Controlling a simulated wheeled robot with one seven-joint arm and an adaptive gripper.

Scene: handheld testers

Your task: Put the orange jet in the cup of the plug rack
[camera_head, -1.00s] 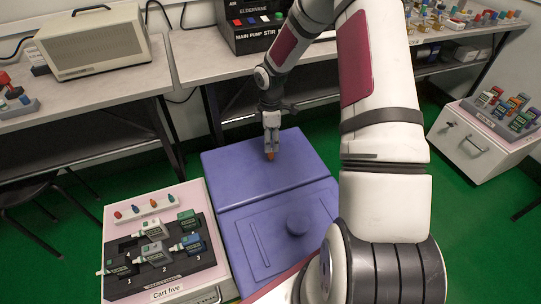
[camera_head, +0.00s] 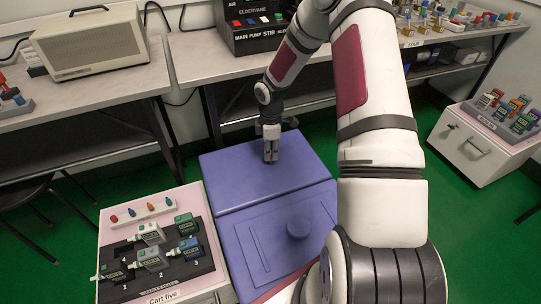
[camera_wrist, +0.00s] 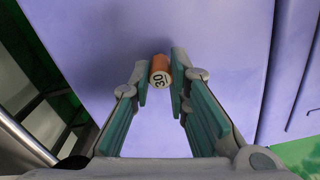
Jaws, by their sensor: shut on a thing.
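My gripper (camera_head: 271,157) is over the blue-purple bench top in the head view, fingers pointing down. In the wrist view its fingertips (camera_wrist: 160,75) are shut on the orange jet (camera_wrist: 160,72), a small short cylinder with an orange-brown side and a pale end face marked "30". The jet is hidden by the fingers in the head view. A white rack (camera_head: 126,224) with several small coloured plugs, apparently the plug rack, stands at the back of the cart at lower left. Its cup cannot be made out.
The cart labelled "Cart five" (camera_head: 108,237) also carries a dark tray (camera_head: 203,264) of handheld testers in front of the rack. Grey benches stand behind; another cart (camera_head: 470,150) is at right.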

